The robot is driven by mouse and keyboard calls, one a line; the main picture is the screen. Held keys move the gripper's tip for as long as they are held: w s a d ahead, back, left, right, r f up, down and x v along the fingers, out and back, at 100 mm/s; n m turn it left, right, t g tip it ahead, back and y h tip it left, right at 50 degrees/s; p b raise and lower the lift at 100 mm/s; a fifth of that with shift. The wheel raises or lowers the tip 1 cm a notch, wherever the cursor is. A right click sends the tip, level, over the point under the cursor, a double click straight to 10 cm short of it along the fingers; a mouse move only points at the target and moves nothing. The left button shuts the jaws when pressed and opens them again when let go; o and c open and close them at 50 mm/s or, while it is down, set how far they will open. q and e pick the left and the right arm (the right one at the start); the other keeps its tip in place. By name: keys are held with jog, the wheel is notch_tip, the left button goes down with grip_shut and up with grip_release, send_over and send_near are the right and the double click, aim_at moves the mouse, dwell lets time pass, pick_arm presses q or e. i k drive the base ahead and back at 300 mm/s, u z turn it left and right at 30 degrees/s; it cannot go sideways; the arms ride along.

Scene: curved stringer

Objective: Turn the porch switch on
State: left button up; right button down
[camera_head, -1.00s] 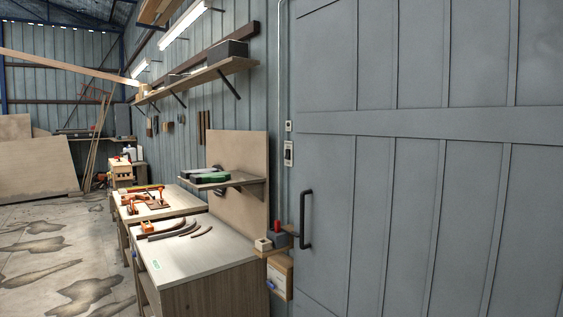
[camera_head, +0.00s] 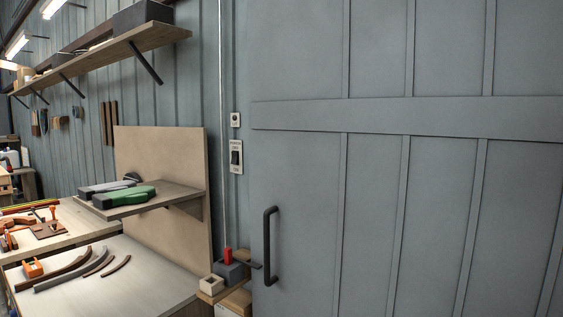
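A wall switch (camera_head: 236,157), a pale plate with a dark rocker and a small label at its top, is on the wall strip just left of the large grey door. Neither of my grippers shows in the view.
The grey door (camera_head: 385,210) with a black handle (camera_head: 269,246) fills the right. Below the switch, a small ledge holds a red-topped dark object (camera_head: 229,267) and a pale block (camera_head: 211,284). A workbench (camera_head: 125,280) with curved strips and a shelf (camera_head: 150,199) stand at left.

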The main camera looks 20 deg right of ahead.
aim_at(234, 154)
jog(key=i, duration=1.75)
jog(key=u, duration=0.3)
